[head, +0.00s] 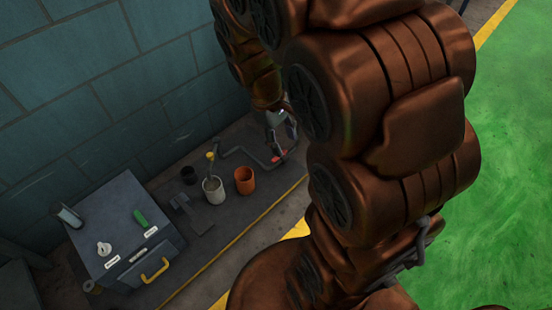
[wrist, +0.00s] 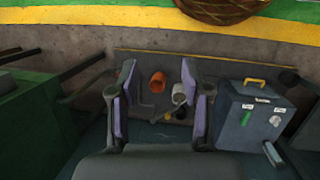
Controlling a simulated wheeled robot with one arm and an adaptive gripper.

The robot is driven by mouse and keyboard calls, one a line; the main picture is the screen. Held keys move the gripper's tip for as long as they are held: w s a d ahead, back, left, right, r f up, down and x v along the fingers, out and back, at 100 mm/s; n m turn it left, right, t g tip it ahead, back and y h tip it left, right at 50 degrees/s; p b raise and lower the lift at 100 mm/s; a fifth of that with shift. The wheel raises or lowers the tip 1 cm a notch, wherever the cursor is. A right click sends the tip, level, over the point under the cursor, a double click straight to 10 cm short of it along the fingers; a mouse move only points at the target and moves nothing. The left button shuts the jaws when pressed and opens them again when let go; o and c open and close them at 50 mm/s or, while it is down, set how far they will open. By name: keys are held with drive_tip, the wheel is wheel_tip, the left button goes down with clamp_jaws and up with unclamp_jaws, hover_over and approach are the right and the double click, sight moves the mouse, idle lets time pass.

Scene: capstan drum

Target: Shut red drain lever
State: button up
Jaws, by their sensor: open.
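A small red piece (head: 277,158), which may be the red drain lever, shows just below my gripper (head: 283,122) in the head view. It lies by a bent grey rod (head: 243,150) at the back of the dark bench. My gripper hangs above this spot, and its exact distance from the red piece is hard to judge. In the wrist view my gripper (wrist: 158,72) is open, its two purple-lined fingers wide apart with nothing gripped.
An orange cup (head: 244,180), a pale cup (head: 213,190) with a yellow-tipped stick and a dark cup (head: 189,174) stand on the bench. A grey box (head: 125,225) with a green piece (head: 140,217) and yellow handle (head: 155,269) is at left. A blue-grey wall (head: 110,75) rises behind.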

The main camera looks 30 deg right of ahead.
drive_tip(key=w+d+f+n+h+b, duration=0.1)
drive_tip(key=w+d+f+n+b, duration=0.1)
drive_tip(key=w+d+f, duration=0.4)
drive_tip(key=w+d+f+n+h+b, duration=0.1)
drive_tip(key=w+d+f+n, duration=0.15)
drive_tip(key=w+f, duration=0.35)
drive_tip(key=n+t+b, duration=0.3)
drive_tip(key=n+b, duration=0.4)
drive_tip(key=n, duration=0.6)
hover_over(276, 158)
drive_tip(key=a, duration=0.3)
wheel_tip(276, 158, down, 38)
drive_tip(key=shift+m, duration=0.25)
drive_tip(key=shift+s+d+b+x, duration=0.15)
drive_tip(key=shift+b+x, duration=0.25)
drive_tip(key=shift+x, duration=1.4)
drive_tip(key=shift+s+d+b+x, duration=0.1)
drive_tip(key=shift+b+x, duration=0.3)
drive_tip(key=shift+x, duration=1.4)
drive_tip(key=shift+r, duration=0.15)
clamp_jaws()
